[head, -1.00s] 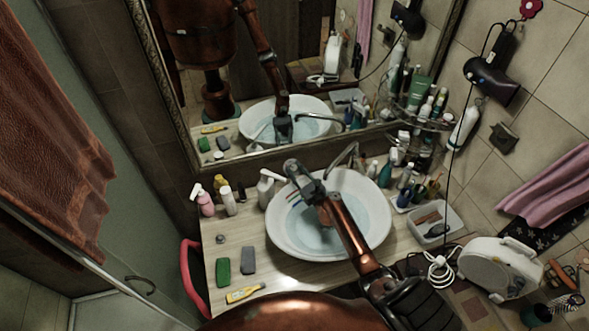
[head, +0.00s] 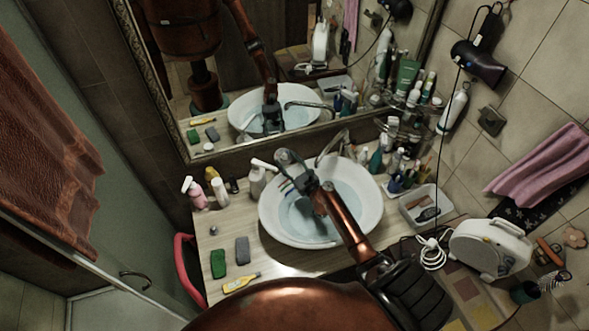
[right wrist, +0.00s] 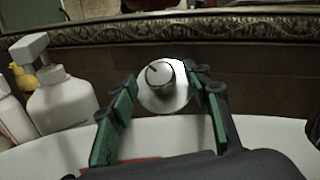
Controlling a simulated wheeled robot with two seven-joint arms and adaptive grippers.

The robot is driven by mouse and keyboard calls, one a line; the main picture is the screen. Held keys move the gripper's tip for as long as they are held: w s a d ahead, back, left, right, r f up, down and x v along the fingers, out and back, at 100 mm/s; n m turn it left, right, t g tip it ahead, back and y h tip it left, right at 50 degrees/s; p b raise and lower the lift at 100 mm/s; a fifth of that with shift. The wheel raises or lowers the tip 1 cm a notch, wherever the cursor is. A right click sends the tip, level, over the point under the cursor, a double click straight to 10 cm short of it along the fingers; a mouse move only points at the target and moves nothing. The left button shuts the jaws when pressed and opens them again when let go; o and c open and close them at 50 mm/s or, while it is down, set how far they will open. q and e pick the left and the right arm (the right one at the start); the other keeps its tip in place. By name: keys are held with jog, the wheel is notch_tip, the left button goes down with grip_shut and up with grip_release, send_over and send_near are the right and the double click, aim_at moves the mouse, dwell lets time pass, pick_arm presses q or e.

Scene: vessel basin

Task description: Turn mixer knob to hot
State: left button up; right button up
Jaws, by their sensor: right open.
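The mixer knob (right wrist: 160,73) is a round silver knob with a dark pointer mark on its face, seen in the right wrist view on a white round mount behind the basin rim. The mark points to the upper left. My right gripper (right wrist: 163,90) is open, its two green-padded fingers standing left and right of the knob with gaps on both sides. In the head view my right gripper (head: 291,165) is over the back left rim of the white basin (head: 373,208) and hides the knob. My left gripper is not in view.
The curved metal spout (head: 333,146) rises just right of my gripper. A white pump bottle (head: 257,180) stands close on its left. The framed mirror (head: 270,45) is behind. Several bottles and a white tray (head: 425,204) stand on the right. The basin holds water.

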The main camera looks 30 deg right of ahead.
jog(key=s, duration=1)
jog(key=shift+s+r, duration=0.15)
jog(key=shift+s, duration=0.25)
